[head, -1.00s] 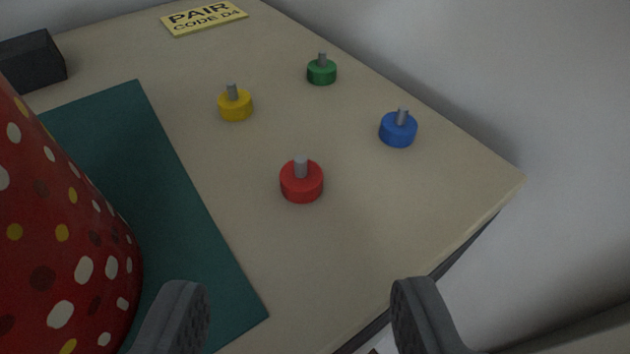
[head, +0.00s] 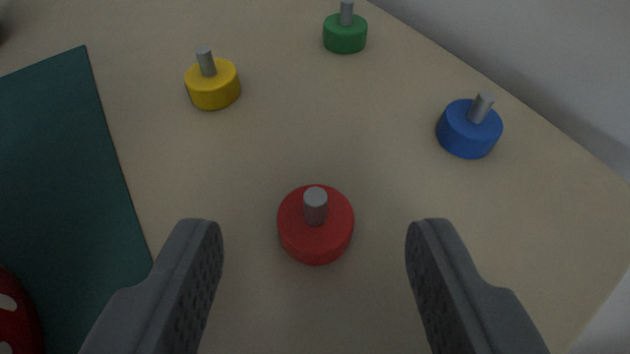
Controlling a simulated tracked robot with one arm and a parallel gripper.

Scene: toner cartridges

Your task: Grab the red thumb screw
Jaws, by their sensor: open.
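The red thumb screw (head: 315,238) stands on the tan table, a round red head with a grey shank pointing up. My gripper (head: 314,235) is open and empty. In the picture, one finger is to the left of the red screw and the other to its right, with a gap on both sides. The fingers look nearer to the camera than the screw, and I cannot tell their height above the table.
A yellow screw (head: 212,86), a green screw (head: 345,34) and a blue screw (head: 468,130) stand farther back. A dark green mat (head: 60,170) lies at left, with part of a red spotted object (head: 18,318) at the lower left. The table's edge runs along the right.

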